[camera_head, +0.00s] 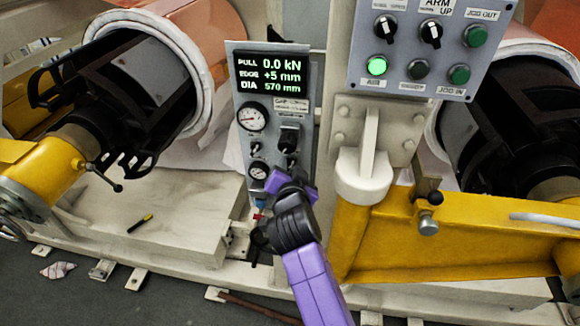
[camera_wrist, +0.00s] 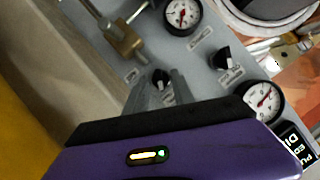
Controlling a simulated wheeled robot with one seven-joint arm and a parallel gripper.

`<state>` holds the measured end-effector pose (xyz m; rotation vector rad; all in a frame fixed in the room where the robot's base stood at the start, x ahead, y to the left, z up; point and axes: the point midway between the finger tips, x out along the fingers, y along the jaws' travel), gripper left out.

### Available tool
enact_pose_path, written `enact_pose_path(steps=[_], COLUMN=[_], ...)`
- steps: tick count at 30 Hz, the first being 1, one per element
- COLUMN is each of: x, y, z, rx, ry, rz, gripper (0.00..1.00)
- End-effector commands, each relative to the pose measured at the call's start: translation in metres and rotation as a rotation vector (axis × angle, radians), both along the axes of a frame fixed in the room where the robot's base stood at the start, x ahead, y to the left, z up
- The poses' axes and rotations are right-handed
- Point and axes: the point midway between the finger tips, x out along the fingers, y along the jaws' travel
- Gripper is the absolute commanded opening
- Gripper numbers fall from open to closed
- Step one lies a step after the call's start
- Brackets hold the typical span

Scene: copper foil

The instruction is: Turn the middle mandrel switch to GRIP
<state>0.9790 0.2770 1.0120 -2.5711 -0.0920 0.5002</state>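The gauge panel (camera_head: 240,95) stands under a lit display reading PULL 0.0 kN. A black switch (camera_head: 290,162) sits in its right column, below a larger black switch (camera_head: 289,135). My gripper (camera_head: 291,178) is at the lower part of this column and hides what is behind it. In the wrist view, the grey fingers of my gripper (camera_wrist: 161,88) are apart, with a small black switch (camera_wrist: 161,77) between or just beyond their tips. I cannot tell whether they touch it. The labels are too small to read, so its setting is unclear.
Another black switch (camera_wrist: 222,58) lies between a lower gauge (camera_wrist: 183,15) and an upper gauge (camera_wrist: 264,98). A brass valve (camera_wrist: 122,40) stands out from the panel. A grey control box (camera_head: 408,80) and a yellow arm (camera_head: 450,245) are to the right.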

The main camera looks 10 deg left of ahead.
Motion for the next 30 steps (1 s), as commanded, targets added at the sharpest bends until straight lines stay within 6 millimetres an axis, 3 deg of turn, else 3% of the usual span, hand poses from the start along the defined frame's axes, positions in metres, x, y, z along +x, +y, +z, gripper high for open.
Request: enact_pose_path(steps=[10, 14, 15, 30], x=[0.0029, 0.0027, 0.0027, 0.0023], y=[0.0005, 0.0005, 0.0005, 0.0026], z=[-0.0008, -0.0008, -0.0009, -0.0012], rx=[0.0, -0.001, -0.001, -0.107], ry=[-0.001, 0.0, 0.0, 0.003], rz=[-0.001, 0.0, 0.0, 0.002], gripper=[0.28, 0.03, 0.0, 0.0])
